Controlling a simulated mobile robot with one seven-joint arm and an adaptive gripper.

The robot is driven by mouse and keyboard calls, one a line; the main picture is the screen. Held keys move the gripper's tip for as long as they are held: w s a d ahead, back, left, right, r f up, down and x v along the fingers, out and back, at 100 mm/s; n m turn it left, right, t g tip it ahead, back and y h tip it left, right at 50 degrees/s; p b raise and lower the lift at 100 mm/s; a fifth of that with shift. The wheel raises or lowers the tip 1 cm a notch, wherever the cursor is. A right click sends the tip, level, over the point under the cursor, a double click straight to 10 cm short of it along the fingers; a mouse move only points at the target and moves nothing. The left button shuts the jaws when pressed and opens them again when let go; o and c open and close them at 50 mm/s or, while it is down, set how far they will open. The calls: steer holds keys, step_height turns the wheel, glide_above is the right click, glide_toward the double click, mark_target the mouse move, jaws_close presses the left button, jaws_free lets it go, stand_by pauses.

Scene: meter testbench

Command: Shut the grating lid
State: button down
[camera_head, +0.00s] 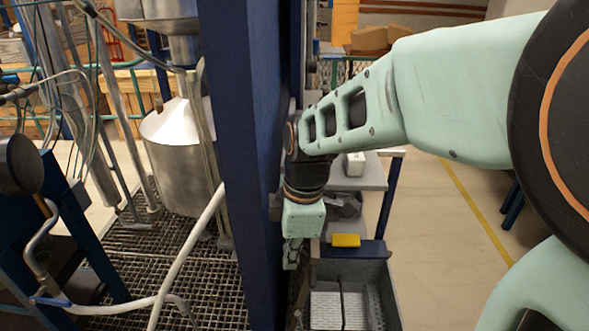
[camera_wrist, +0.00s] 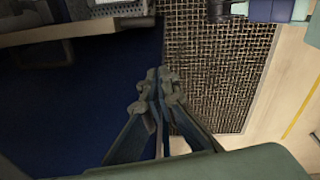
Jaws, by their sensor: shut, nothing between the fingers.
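A brown woven-mesh grating (camera_wrist: 215,70), which looks like the grating lid, stands out on the right of the wrist view. Its hinge and catch cannot be made out, and I cannot tell its angle. My gripper (camera_wrist: 160,82) is shut and empty, its fingertips close to the grating's left edge in the picture; I cannot tell whether they touch. In the head view my gripper (camera_head: 292,256) points down just right of the tall blue panel (camera_head: 240,150). There the lid cannot be made out clearly, partly hidden by my wrist and the panel.
A grey open bin (camera_head: 392,300) stands at the bottom, with a yellow block (camera_head: 346,240) behind it. A grey bench (camera_head: 372,175) lies further back. Left of the panel are a metal vessel (camera_head: 180,165), hoses and floor grating (camera_head: 205,285). The floor (camera_head: 445,235) on the right is clear.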

steer(key=w+d+f+b, duration=0.1)
steer(key=d+f+b, duration=0.2)
steer(key=f+b, duration=0.3)
step_height(320, 180, down, 2)
steer(key=shift+d, duration=0.1)
stand_by(0.4)
